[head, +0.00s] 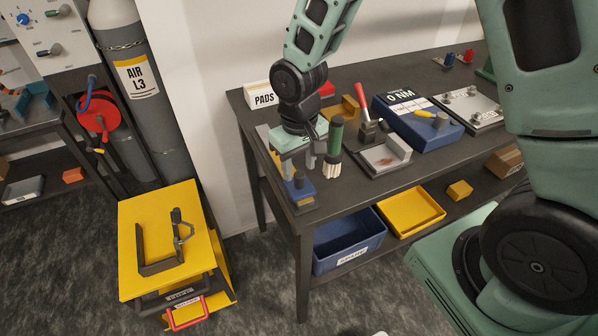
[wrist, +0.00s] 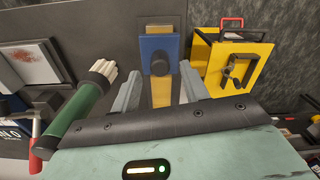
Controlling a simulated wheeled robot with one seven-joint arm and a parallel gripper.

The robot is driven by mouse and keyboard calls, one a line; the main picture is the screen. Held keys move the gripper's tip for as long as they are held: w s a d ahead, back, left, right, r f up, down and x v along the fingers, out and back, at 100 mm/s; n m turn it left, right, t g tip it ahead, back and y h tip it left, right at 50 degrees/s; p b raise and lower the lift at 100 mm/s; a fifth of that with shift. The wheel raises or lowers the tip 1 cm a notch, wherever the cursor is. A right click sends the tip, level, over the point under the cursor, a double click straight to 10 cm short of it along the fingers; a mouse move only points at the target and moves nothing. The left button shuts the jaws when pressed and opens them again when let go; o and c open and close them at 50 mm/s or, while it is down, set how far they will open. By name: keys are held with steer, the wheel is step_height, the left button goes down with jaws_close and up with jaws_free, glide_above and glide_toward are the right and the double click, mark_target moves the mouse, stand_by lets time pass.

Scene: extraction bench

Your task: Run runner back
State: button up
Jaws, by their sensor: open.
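What looks like the runner is a blue block (head: 300,191) with a grey knob, on a narrow track at the bench's front left corner. In the wrist view the blue runner (wrist: 160,44) lies straight ahead, its round knob (wrist: 160,66) toward me. A tan strip (wrist: 161,92) of the track shows on my side of it. My gripper (head: 297,168) is open and points down over the track. In the wrist view the fingers of my gripper (wrist: 160,84) stand apart on either side of the strip, with nothing held. Whether they touch the knob I cannot tell.
A green-handled brush (head: 336,138) stands close beside my gripper. A grey tray (head: 376,158), a red-handled tool (head: 366,118) and a blue torque unit (head: 420,128) are to the right. A yellow cart (head: 134,232) stands on the floor left of the bench (head: 262,160).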

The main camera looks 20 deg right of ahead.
mark_target(299, 174)
steer(key=shift+f, duration=1.9)
steer(key=shift+c, duration=0.4)
